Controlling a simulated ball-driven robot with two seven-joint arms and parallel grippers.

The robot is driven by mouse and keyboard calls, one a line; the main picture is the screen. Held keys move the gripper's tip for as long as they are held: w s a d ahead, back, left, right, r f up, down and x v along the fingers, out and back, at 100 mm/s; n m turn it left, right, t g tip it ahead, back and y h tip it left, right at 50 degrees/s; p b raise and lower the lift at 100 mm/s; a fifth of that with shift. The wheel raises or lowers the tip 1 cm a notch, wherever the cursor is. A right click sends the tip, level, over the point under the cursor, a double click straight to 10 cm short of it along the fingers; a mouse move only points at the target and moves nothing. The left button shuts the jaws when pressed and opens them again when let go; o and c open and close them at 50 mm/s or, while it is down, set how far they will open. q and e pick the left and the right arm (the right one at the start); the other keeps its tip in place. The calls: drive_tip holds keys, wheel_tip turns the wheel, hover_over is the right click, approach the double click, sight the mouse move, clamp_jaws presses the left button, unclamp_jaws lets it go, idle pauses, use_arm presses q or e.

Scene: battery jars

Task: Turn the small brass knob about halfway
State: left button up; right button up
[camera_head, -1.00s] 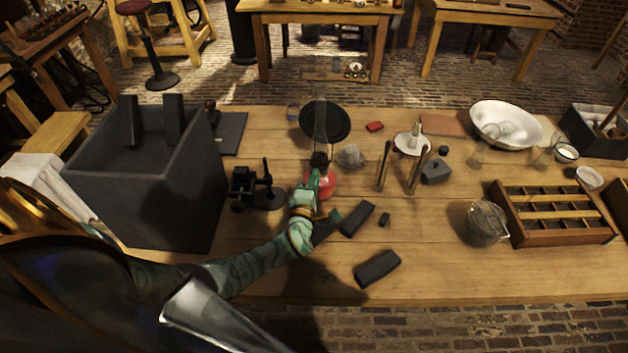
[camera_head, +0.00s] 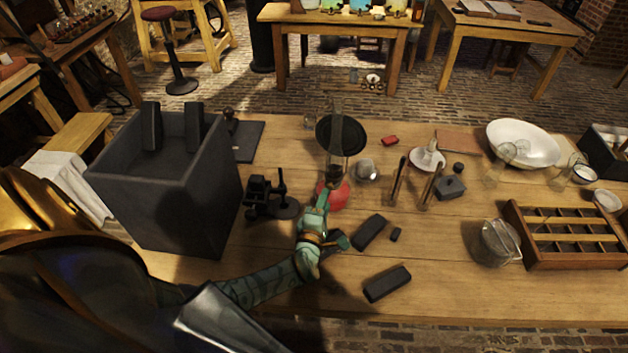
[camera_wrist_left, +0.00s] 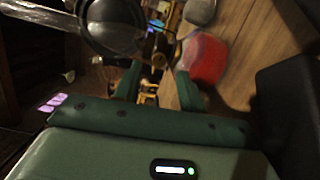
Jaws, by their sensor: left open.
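A small brass knob (camera_wrist_left: 158,61) shows in the left wrist view, just past and between my fingertips, with other brass parts behind it. In the head view I cannot make the knob out; my gripper and a dark fitting are at that spot. My left gripper (camera_head: 323,198) is open, pointing away from me, beside a red rounded object (camera_head: 341,195). Its two green fingers (camera_wrist_left: 157,88) show apart in the wrist view, with no visible grip on the knob. A dark round disc (camera_head: 341,135) stands just beyond. My right gripper is not in view.
A black stand (camera_head: 268,198) and a large dark box (camera_head: 165,205) are on the left. Dark blocks (camera_head: 387,284) lie right of my gripper. Upright rods (camera_head: 398,181) and a small grey box (camera_head: 450,187) stand further right.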

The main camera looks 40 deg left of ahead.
use_arm(q)
drive_tip(key=p+v, duration=0.1)
drive_tip(key=v, duration=1.1)
drive_tip(key=shift+s+d, duration=0.1)
drive_tip(key=shift+s, duration=0.05)
